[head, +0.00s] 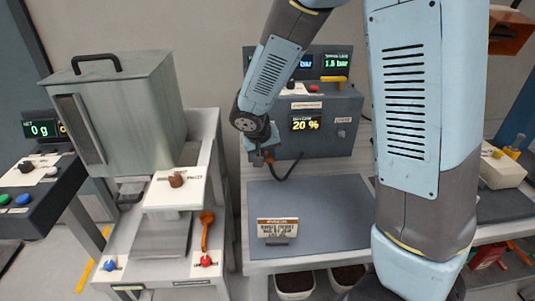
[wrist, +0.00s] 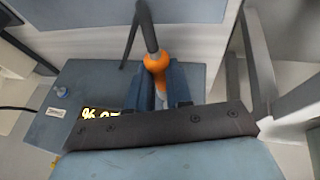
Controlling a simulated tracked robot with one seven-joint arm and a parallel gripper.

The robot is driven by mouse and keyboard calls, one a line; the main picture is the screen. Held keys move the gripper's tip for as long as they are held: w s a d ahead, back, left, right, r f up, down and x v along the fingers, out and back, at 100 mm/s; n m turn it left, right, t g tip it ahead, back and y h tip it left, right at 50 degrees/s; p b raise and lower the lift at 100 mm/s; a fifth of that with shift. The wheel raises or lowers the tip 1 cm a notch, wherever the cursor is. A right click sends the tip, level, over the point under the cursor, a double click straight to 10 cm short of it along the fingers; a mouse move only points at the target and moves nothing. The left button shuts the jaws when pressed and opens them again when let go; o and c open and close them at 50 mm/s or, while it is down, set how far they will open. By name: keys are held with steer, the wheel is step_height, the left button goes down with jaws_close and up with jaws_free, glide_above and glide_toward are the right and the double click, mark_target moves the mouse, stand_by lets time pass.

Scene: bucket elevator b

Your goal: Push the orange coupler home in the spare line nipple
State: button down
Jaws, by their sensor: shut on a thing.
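The orange coupler (wrist: 156,62) sits between the two blue fingers of my gripper (wrist: 161,88) in the wrist view, with a black hose (wrist: 146,25) running out of its far end. My gripper is shut on it. In the head view my gripper (head: 264,158) is in front of the lower left of the grey console; the coupler is mostly hidden there, and the hose (head: 288,172) curves right. The spare line nipple looks to be the small round fitting (head: 341,133) under a white label on the console's right. It also shows in the wrist view (wrist: 62,91), apart from the coupler.
The grey console (head: 320,146) carries pressure displays, a 20 % readout, a red button and a yellow handle. A small sign (head: 278,228) stands on the dark mat (head: 323,197). A metal cabinet (head: 126,113) stands left. Much of the mat is clear; my arm hides its right side.

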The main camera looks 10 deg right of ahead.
steer(key=shift+s, duration=0.2)
steer(key=shift+s, duration=1.8)
steer(key=shift+s, duration=0.15)
